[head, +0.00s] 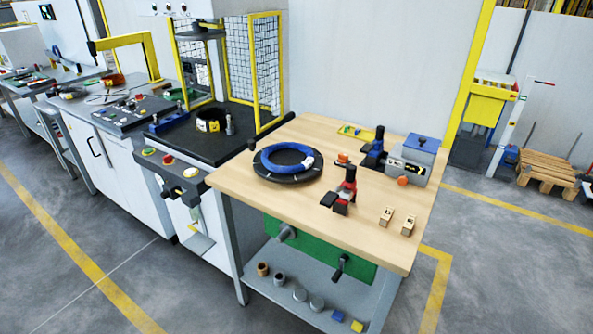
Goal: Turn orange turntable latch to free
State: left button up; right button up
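A black turntable (268,175) sits on the wooden workbench, with a blue coil (283,151) lying flat on it. A small white band shows on the right side of the coil. A small orange piece (343,158) stands on the bench to the right of the turntable, apart from it. An orange knob (402,181) shows at the front of a grey box with a blue top (421,143). I cannot tell which orange part is the turntable latch, or how it is set. Neither of my grippers is in view.
A red-handled clamp (347,188) and a blue-handled clamp (376,147) stand on the wooden workbench (245,192). Two small wooden blocks (397,220) lie at its right front. A black-topped machine (190,138) adjoins on the left. Bare floor (500,280) lies to the right.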

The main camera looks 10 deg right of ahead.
aim_at(343, 158)
jog(key=u, duration=3.35)
jog(key=i, duration=0.2)
jog(key=z, duration=2.35)
jog(key=i, duration=1.25)
jog(key=z, duration=0.65)
